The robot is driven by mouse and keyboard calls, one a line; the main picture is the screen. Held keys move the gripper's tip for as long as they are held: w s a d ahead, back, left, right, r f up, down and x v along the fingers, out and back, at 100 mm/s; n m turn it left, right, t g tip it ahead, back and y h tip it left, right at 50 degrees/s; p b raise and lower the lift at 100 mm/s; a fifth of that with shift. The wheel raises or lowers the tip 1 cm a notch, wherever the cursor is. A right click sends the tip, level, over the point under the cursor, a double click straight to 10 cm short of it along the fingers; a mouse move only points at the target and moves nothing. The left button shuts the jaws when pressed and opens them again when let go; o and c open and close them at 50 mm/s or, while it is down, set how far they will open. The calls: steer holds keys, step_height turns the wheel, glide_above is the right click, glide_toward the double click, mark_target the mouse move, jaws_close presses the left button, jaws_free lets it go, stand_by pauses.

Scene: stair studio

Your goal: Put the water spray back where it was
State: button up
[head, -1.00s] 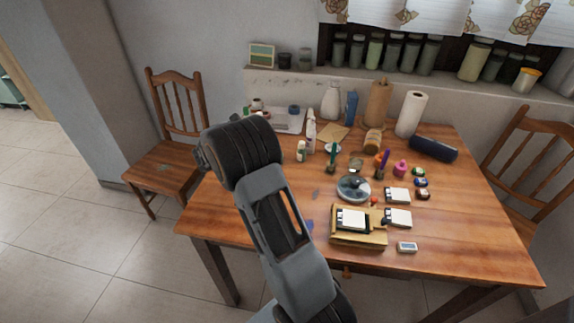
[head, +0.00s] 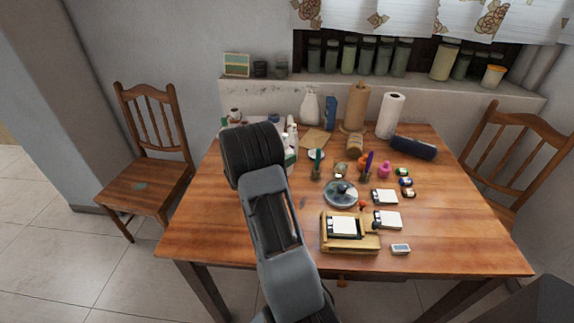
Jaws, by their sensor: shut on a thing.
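My arm reaches up over the left part of the table, and its thick dark joint (head: 252,155) covers part of the tabletop. My gripper's fingers are hidden behind the arm, so I cannot see them or anything between them. A slim white bottle (head: 291,133) stands upright just right of the dark joint, partly covered. A wider white bottle with a narrow top (head: 310,108) stands at the back of the table by the wall. I cannot tell whether either is the water spray.
The wooden table (head: 460,225) holds a paper roll (head: 391,116), a dark blue case (head: 413,147), a glass lid (head: 340,194) and a wooden box (head: 350,245). Chairs stand left (head: 145,188) and right (head: 520,140). Jars line the sill. The table's right front is bare.

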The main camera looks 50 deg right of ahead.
steer(key=shift+s+d+f, duration=0.15)
steer(key=shift+d+f, duration=0.05)
steer(key=shift+f, duration=0.1)
steer(key=shift+s+d+f, duration=0.15)
steer(key=shift+f, duration=1.6)
steer(key=shift+f, duration=0.2)
steer(key=o, duration=0.8)
steer(key=shift+o, duration=0.2)
steer(key=shift+r, duration=0.1)
